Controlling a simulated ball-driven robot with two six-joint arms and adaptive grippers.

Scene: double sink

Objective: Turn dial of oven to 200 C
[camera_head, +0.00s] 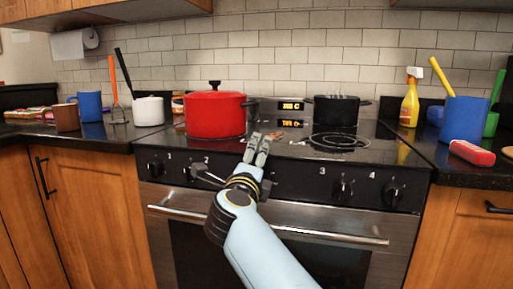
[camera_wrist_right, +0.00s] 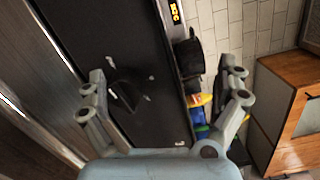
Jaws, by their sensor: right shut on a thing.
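The oven's black control panel (camera_head: 310,180) runs along the front under the cooktop, with numbered knobs, among them knob 3 (camera_head: 342,189) and knob 4 (camera_head: 392,194). The fingers (camera_wrist_right: 165,85) also frame the dark panel in the wrist view. A lit orange display (camera_head: 291,105) ending in C stands behind the cooktop; its digits are too small to read surely. My left gripper is not in view.
A red pot (camera_head: 215,111) and a black pot (camera_head: 336,109) stand on the cooktop. The steel oven handle (camera_head: 325,235) runs below the panel. Mugs are on the left counter; a spray bottle (camera_head: 410,100) and blue cup (camera_head: 463,119) are on the right.

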